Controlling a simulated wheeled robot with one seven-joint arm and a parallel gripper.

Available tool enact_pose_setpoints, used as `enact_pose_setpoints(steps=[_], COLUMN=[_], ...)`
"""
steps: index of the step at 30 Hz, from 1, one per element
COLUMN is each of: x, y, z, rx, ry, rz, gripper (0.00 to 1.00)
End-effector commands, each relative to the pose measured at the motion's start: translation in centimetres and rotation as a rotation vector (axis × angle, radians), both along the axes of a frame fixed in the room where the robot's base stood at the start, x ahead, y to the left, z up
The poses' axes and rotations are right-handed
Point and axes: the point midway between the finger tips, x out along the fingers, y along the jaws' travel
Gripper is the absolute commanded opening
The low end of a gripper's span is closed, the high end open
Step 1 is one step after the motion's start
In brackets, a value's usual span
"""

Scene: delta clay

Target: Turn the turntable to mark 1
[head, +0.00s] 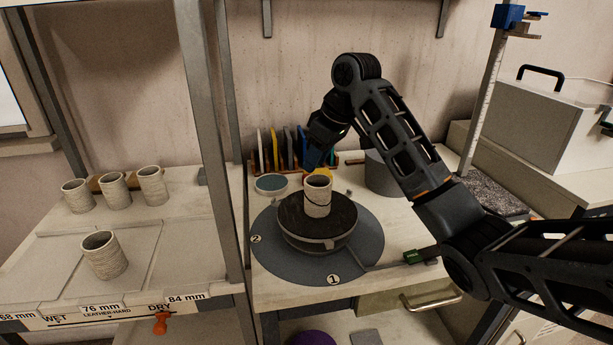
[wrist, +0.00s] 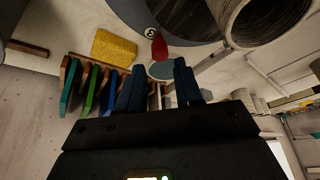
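The turntable has a dark round wheel head (head: 293,217) above a wide grey disc (head: 285,265). The disc carries mark 1 (head: 333,279) at the front and mark 2 (head: 256,239) at the left. A ribbed clay cylinder (head: 317,197) stands upright on the wheel; it shows large in the wrist view (wrist: 262,20). A small red piece (wrist: 159,48) lies by a round numbered mark (wrist: 151,34) I cannot read surely. My gripper (wrist: 158,88) is open and empty, fingers apart; in the head view it hangs behind the turntable, its fingertips partly hidden.
A rack of coloured tools (head: 275,150) and a yellow sponge (wrist: 114,47) stand behind the turntable. A green-handled rod (head: 420,256) lies at the disc's right. A grey metal post (head: 212,130) and a shelf with several clay cylinders (head: 105,256) are at left.

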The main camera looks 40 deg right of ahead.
Motion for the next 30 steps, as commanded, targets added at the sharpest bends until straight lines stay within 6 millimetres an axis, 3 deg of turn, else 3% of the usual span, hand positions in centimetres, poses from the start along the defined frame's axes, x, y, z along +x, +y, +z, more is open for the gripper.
enact_pose_setpoints(steps=[9, 22, 30], x=[1.7, 2.2, 2.2], y=[0.3, 0.4, 0.4], z=[-4.3, -5.4, -5.4], rx=[0.0, -0.001, -0.001], ry=[0.002, 0.0, 0.0], rz=[-0.001, 0.0, 0.0], gripper=[0.35, 0.35, 0.1])
